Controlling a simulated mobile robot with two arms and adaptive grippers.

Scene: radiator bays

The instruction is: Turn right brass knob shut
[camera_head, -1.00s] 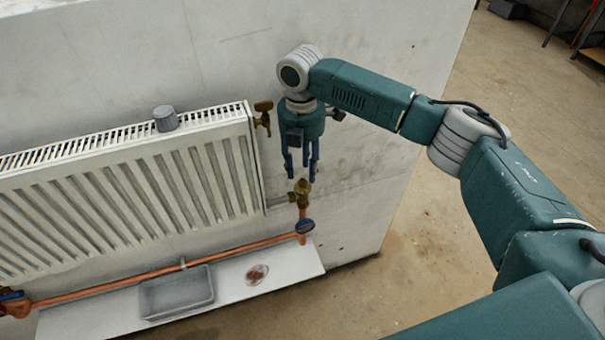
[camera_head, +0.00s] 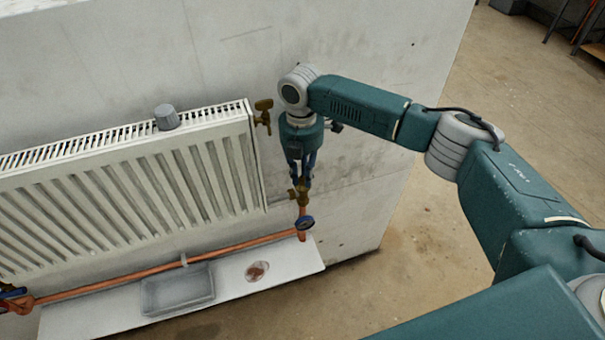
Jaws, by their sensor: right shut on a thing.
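The right brass knob (camera_head: 299,194) sits on the valve at the lower right corner of the white radiator, above a vertical copper pipe. My right gripper (camera_head: 300,180) points straight down from above and is shut on this knob. Its blue fingers hide the knob's upper part, so I cannot tell how far the knob is turned. My left gripper is not in view.
A grey tray (camera_head: 178,289) stands on the white ledge (camera_head: 228,295).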

